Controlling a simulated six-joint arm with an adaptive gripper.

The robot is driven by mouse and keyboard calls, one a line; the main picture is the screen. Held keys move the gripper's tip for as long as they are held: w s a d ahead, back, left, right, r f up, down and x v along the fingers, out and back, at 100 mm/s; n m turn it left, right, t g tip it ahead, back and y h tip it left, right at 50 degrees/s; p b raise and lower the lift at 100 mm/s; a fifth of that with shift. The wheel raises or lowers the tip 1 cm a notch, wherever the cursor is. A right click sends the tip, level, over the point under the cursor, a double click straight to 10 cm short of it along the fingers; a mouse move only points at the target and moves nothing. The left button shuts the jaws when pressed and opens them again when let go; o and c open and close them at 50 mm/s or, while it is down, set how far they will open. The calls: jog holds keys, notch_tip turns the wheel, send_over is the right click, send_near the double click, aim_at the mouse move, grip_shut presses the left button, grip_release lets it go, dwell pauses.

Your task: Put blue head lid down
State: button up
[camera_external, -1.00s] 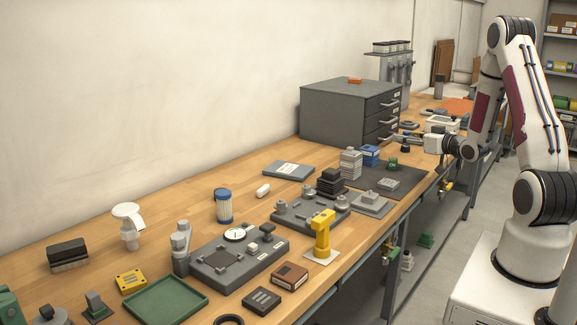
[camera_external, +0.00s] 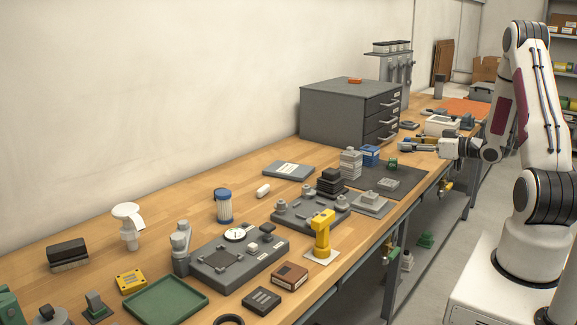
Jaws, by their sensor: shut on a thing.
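My gripper (camera_external: 408,147) is at the right end of the bench, pointing left, a little right of the blue block. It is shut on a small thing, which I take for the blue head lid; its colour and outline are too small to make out. A blue block (camera_external: 371,155) with a pale label stands by the back edge of the dark grey mat (camera_external: 408,177). A small green part (camera_external: 393,163) sits on the mat, to the left of and below my gripper in the picture.
A grey drawer cabinet (camera_external: 340,112) stands behind, to the left of my gripper. A grey stacked block (camera_external: 350,163), a black stepped block (camera_external: 330,182) and a pale plate (camera_external: 370,203) stand near the mat. The mat's right part is clear.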

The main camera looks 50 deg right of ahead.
dwell(0.3)
send_over(406, 178)
jog(key=shift+w+f, duration=0.1)
jog(key=shift+f, duration=2.8)
jog(key=shift+f, duration=2.1)
jog(key=shift+f, duration=0.1)
jog(key=o, duration=1.2)
jog(key=shift+d, duration=0.1)
jog(key=shift+s+r, duration=0.35)
jog(key=shift+s, duration=1.65)
jog(key=shift+s+r, duration=0.3)
jog(key=shift+s, duration=1.65)
jog(key=shift+s+r, duration=0.35)
jog(key=shift+s, duration=1.65)
